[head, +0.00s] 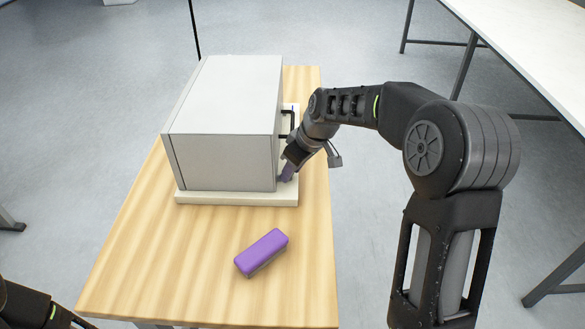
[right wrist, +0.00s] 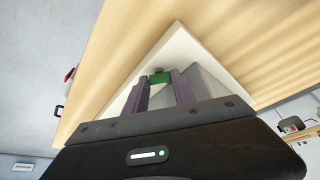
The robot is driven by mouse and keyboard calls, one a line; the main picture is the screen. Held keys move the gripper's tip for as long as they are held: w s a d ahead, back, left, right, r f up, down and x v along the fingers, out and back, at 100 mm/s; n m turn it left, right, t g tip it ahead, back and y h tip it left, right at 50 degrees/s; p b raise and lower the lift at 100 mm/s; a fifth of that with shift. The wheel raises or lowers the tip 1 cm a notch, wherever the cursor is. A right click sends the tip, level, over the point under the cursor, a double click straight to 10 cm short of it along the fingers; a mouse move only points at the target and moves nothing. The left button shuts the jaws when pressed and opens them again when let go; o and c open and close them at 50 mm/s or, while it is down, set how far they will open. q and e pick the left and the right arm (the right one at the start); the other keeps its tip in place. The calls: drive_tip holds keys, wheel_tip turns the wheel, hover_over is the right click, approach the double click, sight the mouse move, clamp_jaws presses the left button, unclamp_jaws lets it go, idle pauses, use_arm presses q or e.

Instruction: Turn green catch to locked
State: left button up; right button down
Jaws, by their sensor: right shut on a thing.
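The green catch (right wrist: 160,77) shows in the right wrist view between the tips of two purple-grey fingers. My right gripper (right wrist: 160,84) is shut on it. In the head view my right gripper (head: 287,174) is at the right side of the grey box-shaped machine (head: 222,95), low down near its front corner. There the catch is hidden by the gripper and the machine. I cannot tell the catch's turned position. Only part of my left arm shows at the lower left of the head view; its gripper is out of view.
The machine stands on a pale base plate (head: 235,198) on a wooden table (head: 190,270). A black handle (head: 291,122) is on the machine's right side, behind my gripper. A purple block (head: 262,251) lies in front. A white table (head: 530,35) stands at the upper right.

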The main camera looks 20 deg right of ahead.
drive_tip(key=c, duration=1)
unclamp_jaws()
drive_tip(key=shift+c, duration=0.2)
drive_tip(key=shift+n, duration=0.3)
